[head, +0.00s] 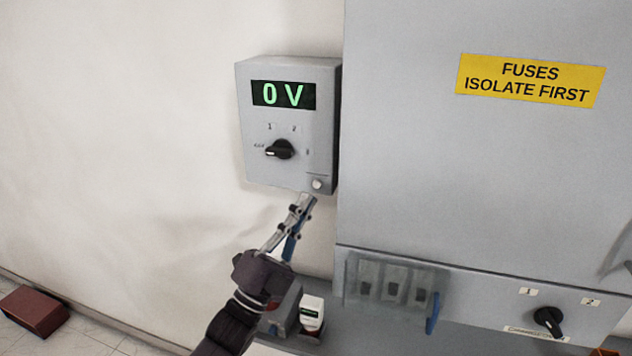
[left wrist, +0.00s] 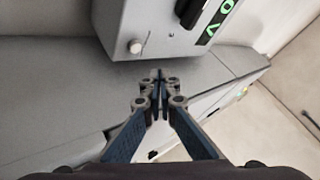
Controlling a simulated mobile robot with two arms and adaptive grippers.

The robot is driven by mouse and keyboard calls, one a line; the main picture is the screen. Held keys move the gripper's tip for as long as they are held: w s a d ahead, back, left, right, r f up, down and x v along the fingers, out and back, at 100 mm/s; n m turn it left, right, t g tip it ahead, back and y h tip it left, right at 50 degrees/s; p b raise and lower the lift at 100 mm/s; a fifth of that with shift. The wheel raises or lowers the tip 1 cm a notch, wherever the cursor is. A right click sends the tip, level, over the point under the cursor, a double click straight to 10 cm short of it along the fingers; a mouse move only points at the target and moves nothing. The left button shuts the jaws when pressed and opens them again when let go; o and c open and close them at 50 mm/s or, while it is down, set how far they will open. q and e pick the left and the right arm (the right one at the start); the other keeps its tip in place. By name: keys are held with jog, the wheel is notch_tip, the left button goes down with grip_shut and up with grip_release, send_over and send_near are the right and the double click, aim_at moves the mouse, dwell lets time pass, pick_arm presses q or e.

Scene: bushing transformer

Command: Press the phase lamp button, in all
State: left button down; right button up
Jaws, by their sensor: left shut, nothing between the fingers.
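The phase lamp button is most likely the small round pale button (head: 317,184) at the lower right of the grey wall box (head: 252,122); its label is too small to read. The box has a green "0 V" display (head: 284,95) and a black rotary knob (head: 280,150). My left gripper (head: 307,200) is shut and empty, its tips just below the button in the head view. In the left wrist view the gripper (left wrist: 160,76) points toward the box's lower edge, and the button (left wrist: 135,47) shows up and left of the tips, apart from them. My right gripper is not in view.
A large grey cabinet (head: 420,150) with a yellow "FUSES ISOLATE FIRST" sign (head: 532,81) stands close to the right. Below are a clear fuse cover (head: 385,282), another black knob (head: 548,320) and a small white device (head: 312,312). The wall to the left is clear.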

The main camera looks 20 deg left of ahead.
pick_arm(q)
jog(key=shift+s, duration=0.95)
